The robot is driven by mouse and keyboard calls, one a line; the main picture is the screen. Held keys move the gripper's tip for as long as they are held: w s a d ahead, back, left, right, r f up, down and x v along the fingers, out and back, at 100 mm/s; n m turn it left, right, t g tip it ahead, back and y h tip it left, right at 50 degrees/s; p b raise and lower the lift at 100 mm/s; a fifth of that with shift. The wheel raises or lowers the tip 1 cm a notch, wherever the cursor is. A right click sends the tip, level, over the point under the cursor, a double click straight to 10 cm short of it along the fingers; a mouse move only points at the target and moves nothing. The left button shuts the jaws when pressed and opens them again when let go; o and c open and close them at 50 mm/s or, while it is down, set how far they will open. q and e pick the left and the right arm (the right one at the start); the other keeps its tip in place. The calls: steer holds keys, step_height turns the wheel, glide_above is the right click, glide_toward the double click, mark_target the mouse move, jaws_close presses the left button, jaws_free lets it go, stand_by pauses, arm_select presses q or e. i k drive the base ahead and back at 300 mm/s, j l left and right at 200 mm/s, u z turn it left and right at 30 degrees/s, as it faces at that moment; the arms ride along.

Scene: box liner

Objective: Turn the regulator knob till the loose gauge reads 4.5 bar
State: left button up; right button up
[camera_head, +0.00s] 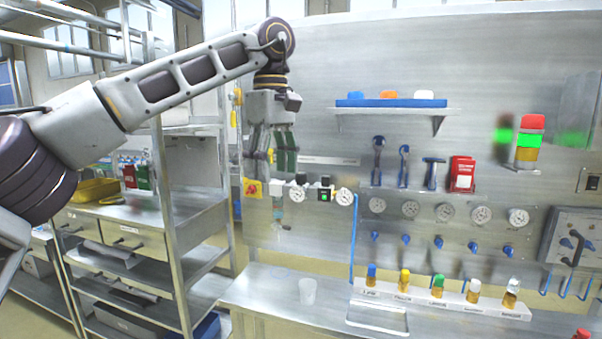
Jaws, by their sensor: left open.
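A small wall-mounted air unit (322,194) is on the metal panel, with dark knob-like tops (325,181) and a green light on its front. A round white gauge (345,197) sits at its right end and another round dial (297,193) at its left. Which one is the loose gauge, and what it reads, is too small to tell. My left gripper (272,168) is open and empty, pointing down just left of the unit and above it, apart from the knobs. My right gripper is not in view.
A row of several gauges (410,208) with blue valves below is on the panel. A shelf (392,110) with a blue tray is above; hanging tools and a lit stack lamp (530,141) are right.

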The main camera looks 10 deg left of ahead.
mark_target(300, 177)
steer(key=i, duration=1.65)
